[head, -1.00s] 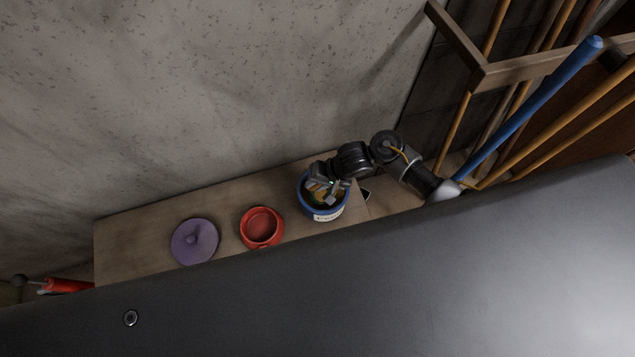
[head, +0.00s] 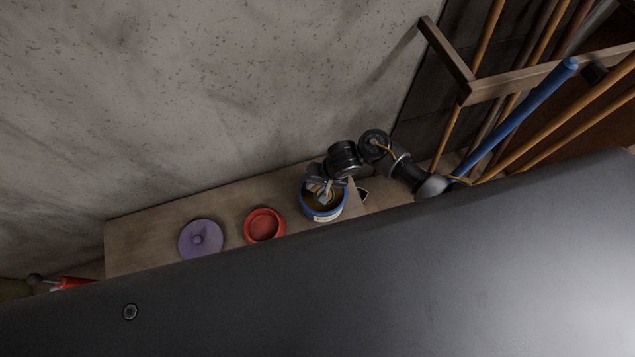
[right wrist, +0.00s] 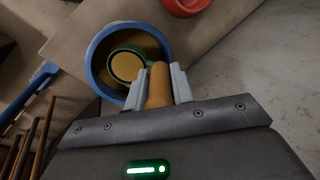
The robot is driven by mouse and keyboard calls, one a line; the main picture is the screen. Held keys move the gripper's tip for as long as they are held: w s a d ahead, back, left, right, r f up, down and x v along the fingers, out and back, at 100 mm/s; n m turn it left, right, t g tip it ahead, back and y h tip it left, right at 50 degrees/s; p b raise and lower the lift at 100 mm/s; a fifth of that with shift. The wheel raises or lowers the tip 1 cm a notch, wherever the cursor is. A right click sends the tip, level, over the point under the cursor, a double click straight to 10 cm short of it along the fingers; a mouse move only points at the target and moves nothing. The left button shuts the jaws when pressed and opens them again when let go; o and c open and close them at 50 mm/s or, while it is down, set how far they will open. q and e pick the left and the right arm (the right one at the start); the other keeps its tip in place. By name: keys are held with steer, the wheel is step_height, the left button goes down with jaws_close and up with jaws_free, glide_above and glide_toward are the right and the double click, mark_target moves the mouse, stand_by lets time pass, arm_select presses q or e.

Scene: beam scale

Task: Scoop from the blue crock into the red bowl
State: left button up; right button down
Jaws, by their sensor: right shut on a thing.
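The blue crock (head: 341,209) stands near the right end of the wooden bench, with brown contents and a pale label on its front. The red bowl (head: 264,238) stands to its left, a little apart, and its edge shows in the right wrist view (right wrist: 185,6). My right gripper (right wrist: 158,82) is shut on the tan handle (right wrist: 158,88) of a scoop. The scoop's green-rimmed cup (right wrist: 127,66) is inside the crock's mouth, and tan material shows in it. In the head view the right gripper (head: 322,186) is over the crock's back part. My left gripper is not in view.
A purple lid (head: 201,241) with a knob lies left of the bowl. The bench top (head: 140,240) is bare at its left end. A concrete wall (head: 200,100) rises behind. A rack (head: 520,78) with several long handles stands at the right.

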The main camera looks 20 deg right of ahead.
steer(key=shift+r+g+h+p, duration=0.25)
steer(key=shift+r+h+p, duration=0.45)
steer(key=shift+r+p, duration=1.65)
steer(key=shift+r+g+h+p, duration=0.25)
steer(key=shift+r+h+p, duration=0.85)
steer(key=shift+p, duration=2.15)
steer(key=shift+r+g+h+p, duration=0.3)
steer(key=shift+r+p, duration=0.9)
steer(key=shift+r, duration=0.3)
